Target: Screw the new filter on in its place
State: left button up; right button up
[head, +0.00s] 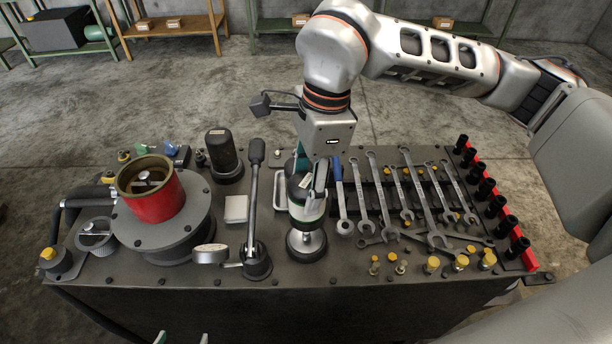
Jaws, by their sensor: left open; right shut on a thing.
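My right gripper (308,180) points down over the middle of the table and is shut on a white and dark canister with a green band, which looks like the filter (308,215). The fingers hide part of it. Directly below it is a round dark mount with a pale ring (306,245). I cannot tell whether the filter touches the mount. My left gripper (182,339) shows only its two fingertips at the bottom edge, apart and empty.
A red cylinder (158,203) on a round grey flange stands at left. A black canister (224,156) stands behind, and an upright lever (252,195) is close left of the filter. Several wrenches (420,200) and a red socket rail (525,253) fill the right side.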

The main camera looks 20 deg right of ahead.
notch_tip(320, 180, down, 2)
jog(key=shift+f, duration=0.2)
jog(key=shift+f+b, duration=0.4)
jog(key=shift+f, duration=0.05)
jog(key=shift+f+b, duration=1.05)
jog(key=shift+f, duration=0.25)
jog(key=shift+f+b, duration=0.25)
jog(key=shift+b, duration=0.2)
pick_arm(q)
jog(key=shift+w+d+f+h, duration=0.3)
jog(key=shift+w+d+f, duration=0.3)
jog(key=shift+d+f, duration=0.2)
jog(key=shift+f+b, duration=0.8)
jog(key=shift+b, duration=0.1)
pick_arm(e)
jog(key=shift+f, duration=0.55)
